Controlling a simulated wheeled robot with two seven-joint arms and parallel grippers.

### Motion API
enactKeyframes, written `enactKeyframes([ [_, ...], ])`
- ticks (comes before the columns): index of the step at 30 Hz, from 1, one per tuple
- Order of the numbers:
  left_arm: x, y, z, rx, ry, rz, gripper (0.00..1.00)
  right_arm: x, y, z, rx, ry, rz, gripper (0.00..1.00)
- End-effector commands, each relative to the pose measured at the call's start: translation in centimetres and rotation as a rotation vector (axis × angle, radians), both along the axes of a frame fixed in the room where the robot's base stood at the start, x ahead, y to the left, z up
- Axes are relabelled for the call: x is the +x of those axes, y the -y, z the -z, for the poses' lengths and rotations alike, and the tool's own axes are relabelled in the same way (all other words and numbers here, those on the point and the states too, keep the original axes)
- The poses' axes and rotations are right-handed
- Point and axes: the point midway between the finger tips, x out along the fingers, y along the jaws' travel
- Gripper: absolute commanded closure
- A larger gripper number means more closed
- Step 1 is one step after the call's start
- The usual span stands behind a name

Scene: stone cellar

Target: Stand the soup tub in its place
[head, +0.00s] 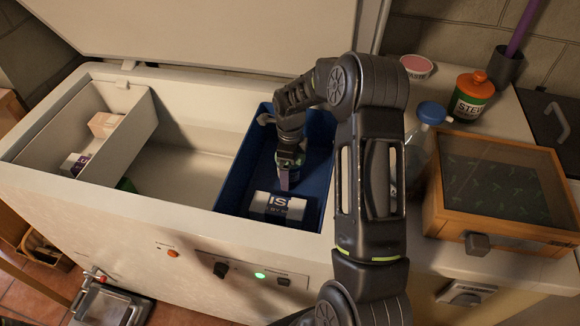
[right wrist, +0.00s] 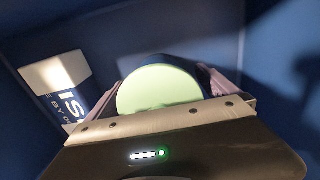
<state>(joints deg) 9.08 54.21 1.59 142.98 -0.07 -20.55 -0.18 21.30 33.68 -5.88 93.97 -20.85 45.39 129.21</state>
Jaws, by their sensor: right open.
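A round tub with a pale green lid (right wrist: 160,88) stands between the fingers of my right gripper (right wrist: 165,95) in the right wrist view. I take it to be the soup tub, though no label shows. My right gripper also shows in the head view (head: 288,178), reaching down into the blue crate (head: 232,180) at the right end of the open chest freezer. Its jaws are open, with a finger on each side of the tub. The arm and hand hide most of the tub in the head view. My left gripper is not in view.
A white basket (head: 118,150) with small boxes hangs at the freezer's left. The middle bay is mostly bare. A stew jar (head: 470,98), a pink-lidded tub (head: 416,65) and a wooden case (head: 500,185) stand right.

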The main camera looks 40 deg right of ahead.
Motion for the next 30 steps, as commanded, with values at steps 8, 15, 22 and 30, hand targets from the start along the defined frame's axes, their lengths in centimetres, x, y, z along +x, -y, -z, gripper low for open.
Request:
enactKeyframes([
  [8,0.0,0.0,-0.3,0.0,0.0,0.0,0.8,0.1,0.1,-2.4,-0.002,0.003,0.0,0.02],
  [15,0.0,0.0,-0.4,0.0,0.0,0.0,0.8,0.1,0.0,-7.4,-0.002,0.004,-0.001,0.02],
  [22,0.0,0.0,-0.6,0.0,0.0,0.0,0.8,0.1,0.0,-11.3,-0.001,0.002,0.0,0.02],
  [30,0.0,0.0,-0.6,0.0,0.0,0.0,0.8,0.0,0.0,-12.3,0.0,0.0,0.0,0.02],
])
